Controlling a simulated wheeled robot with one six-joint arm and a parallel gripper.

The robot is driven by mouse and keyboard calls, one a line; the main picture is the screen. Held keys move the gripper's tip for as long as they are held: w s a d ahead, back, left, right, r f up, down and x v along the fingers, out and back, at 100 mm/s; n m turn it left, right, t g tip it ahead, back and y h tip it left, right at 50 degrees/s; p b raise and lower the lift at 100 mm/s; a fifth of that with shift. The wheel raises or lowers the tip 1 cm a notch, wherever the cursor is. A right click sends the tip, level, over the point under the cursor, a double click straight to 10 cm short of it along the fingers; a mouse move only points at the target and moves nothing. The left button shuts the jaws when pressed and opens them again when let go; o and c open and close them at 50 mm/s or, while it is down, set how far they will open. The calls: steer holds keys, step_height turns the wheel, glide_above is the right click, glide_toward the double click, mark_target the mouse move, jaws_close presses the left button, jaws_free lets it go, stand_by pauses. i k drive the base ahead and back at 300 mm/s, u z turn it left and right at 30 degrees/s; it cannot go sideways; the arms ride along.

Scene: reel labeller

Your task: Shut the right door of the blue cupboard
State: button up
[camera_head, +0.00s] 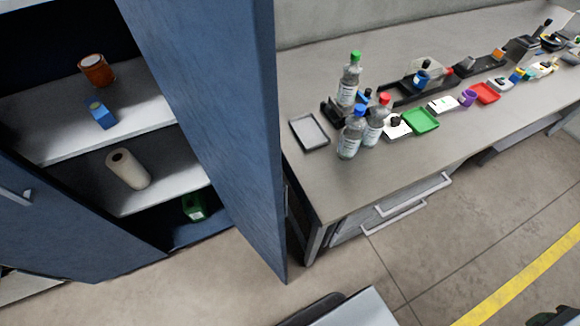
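The blue cupboard stands at the left with shelves showing inside, such as the upper white shelf (60,135). Its right door (215,110) stands wide open, swung out from the cupboard. Its outer face is turned toward the workbench and is mostly hidden. The left door (70,235) is also open, with a metal handle (14,194) at the picture's left edge. My gripper is not in view.
A grey workbench (320,180) with bottles, trays and drawer handles (412,195) stands close to the right of the door. An amber jar (96,70), blue box (102,116), paper roll (128,169) and green container (194,207) sit inside the cupboard. Bare floor (210,290) lies in front.

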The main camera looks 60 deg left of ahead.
mark_target(213, 63)
steer(key=i, duration=1.7)
steer(key=u, duration=4.4)
steer(key=k, duration=0.65)
steer(key=u, duration=0.6)
steer(key=i, duration=1.2)
steer(key=z, duration=0.55)
